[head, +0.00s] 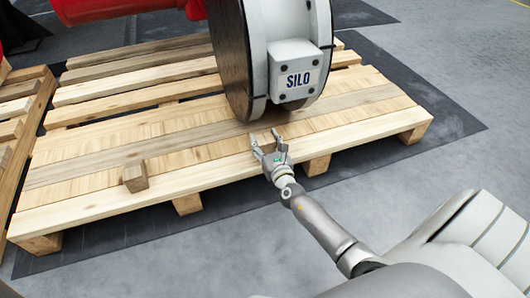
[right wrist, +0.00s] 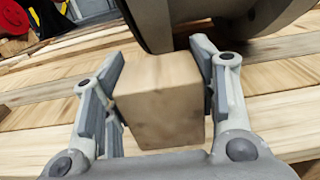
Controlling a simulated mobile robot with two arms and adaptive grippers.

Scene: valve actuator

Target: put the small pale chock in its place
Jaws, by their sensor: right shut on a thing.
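My right gripper (head: 267,142) is at the front edge of the pallet, just in front of the bottom of the big round valve part. In the right wrist view my right gripper (right wrist: 165,85) is shut on a pale wooden chock (right wrist: 160,98), with a finger pressed on each side. The chock sits right in front of the dark rim of the round valve part (right wrist: 150,22); I cannot tell whether they touch. In the head view the held chock is hard to make out between the fingers. My left gripper is not in view.
A brown wooden block (head: 135,176) lies on the front left of the pallet (head: 85,213). The round valve part (head: 231,55) with a SILO plate stands on the pallet, joined to a red body (head: 110,8). Another pallet (head: 18,110) is at the left edge. Grey floor is clear at right.

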